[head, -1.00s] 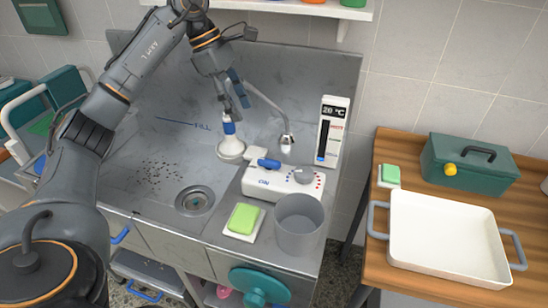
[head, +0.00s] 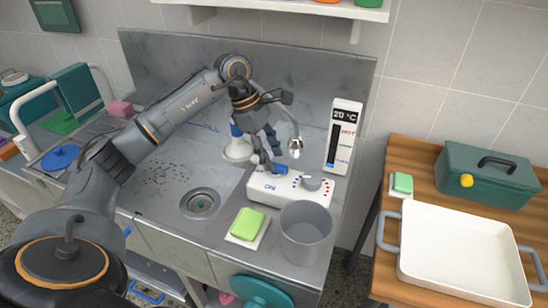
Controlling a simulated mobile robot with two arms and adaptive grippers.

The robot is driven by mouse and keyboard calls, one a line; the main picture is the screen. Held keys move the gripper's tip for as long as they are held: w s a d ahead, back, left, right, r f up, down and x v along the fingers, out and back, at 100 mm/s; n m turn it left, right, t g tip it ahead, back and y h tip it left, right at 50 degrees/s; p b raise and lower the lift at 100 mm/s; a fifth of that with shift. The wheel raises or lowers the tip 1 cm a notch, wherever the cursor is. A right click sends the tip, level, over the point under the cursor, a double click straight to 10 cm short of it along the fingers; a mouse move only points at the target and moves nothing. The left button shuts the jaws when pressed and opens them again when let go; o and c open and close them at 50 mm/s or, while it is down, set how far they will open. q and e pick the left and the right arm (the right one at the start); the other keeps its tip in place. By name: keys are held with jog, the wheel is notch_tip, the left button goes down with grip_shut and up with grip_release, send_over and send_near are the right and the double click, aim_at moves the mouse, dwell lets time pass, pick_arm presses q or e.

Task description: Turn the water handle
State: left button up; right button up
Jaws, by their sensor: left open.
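A white control box (head: 270,193) on the steel sink counter carries a blue-ended lever (head: 279,169) and a grey round knob (head: 313,183) with blue and red dots around it. I cannot tell which of the two is the water handle. My left gripper (head: 267,163) is open, pointing down at the lever, its fingers partly covering it. Whether they touch it is unclear. The thin curved faucet (head: 295,146) ends behind the box, with no water visible. My right gripper is out of view.
A grey pot (head: 304,246) and a green sponge (head: 248,222) stand in front of the box. A temperature panel reading 20 °C (head: 344,137) is at right. A drain (head: 200,203) lies left. A white tray (head: 408,275) rests on the wooden table.

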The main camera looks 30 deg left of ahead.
aim_at(276, 170)
pick_arm(q)
jog(key=shift+x, duration=1.15)
grip_shut()
